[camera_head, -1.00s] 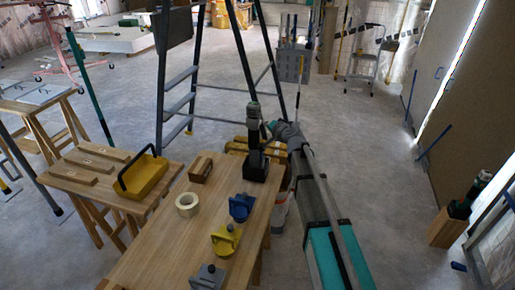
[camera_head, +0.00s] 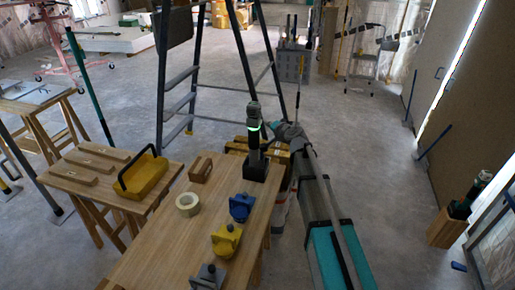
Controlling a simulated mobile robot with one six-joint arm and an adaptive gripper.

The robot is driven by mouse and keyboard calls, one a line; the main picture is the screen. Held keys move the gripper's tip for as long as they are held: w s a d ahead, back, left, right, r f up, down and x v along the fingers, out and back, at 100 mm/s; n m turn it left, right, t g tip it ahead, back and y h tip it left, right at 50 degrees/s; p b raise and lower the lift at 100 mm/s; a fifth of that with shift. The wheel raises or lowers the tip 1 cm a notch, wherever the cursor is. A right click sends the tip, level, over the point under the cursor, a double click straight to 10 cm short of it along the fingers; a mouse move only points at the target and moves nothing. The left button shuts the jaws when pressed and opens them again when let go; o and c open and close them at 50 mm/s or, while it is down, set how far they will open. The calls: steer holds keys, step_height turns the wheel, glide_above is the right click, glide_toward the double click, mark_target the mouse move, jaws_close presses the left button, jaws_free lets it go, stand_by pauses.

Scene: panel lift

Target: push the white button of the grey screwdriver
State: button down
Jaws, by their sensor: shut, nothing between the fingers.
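The grey screwdriver (camera_head: 253,113) stands upright in a black holder (camera_head: 256,170) at the far end of the wooden bench. A green ring of light glows around its upper body. My gripper (camera_head: 272,127) is shut and empty, just right of the screwdriver at the height of the ring. Its tips touch the tool or are very close; I cannot tell which. The white button is too small to make out or is hidden by my gripper.
On the bench (camera_head: 165,250) are a tape roll (camera_head: 188,204), a wooden block (camera_head: 201,169), and blue (camera_head: 241,207), yellow (camera_head: 226,240) and grey (camera_head: 207,278) clamp-like tools. A ladder (camera_head: 180,102) stands behind. Another dark tool (camera_head: 470,195) stands in a wooden box at right.

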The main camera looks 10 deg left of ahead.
steer(key=shift+d, duration=0.1)
steer(key=d, duration=0.2)
steer(key=s+d, duration=0.1)
steer(key=d, duration=0.2)
steer(key=shift+d, duration=0.35)
stand_by(0.5)
stand_by(0.6)
